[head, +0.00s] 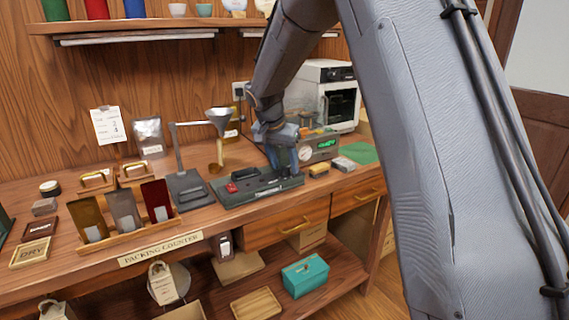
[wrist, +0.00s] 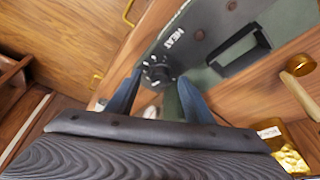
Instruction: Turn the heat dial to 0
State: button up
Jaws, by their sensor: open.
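The heat dial (wrist: 157,70) is a small black knob on the dark grey sealer plate (wrist: 215,22), next to the white word HEAT in the wrist view. My gripper (wrist: 159,80) is open, with one blue-grey finger on each side of the dial. I cannot tell whether either finger touches the knob. The dial's marks and pointer are too small to read. In the head view, my gripper (head: 284,160) points down over the right end of the sealer (head: 262,194), and hides the dial there.
A funnel stand (head: 187,182) is left of the sealer. A scale with a green display (head: 318,148), small blocks and a green mat (head: 359,153) are to the right. A wooden rack of pouches (head: 130,235) stands at the left. A shelf (head: 150,26) hangs above.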

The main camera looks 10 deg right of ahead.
jog(key=shift+w+d+f, duration=0.1)
jog(key=shift+f, duration=0.2)
jog(key=c, duration=1)
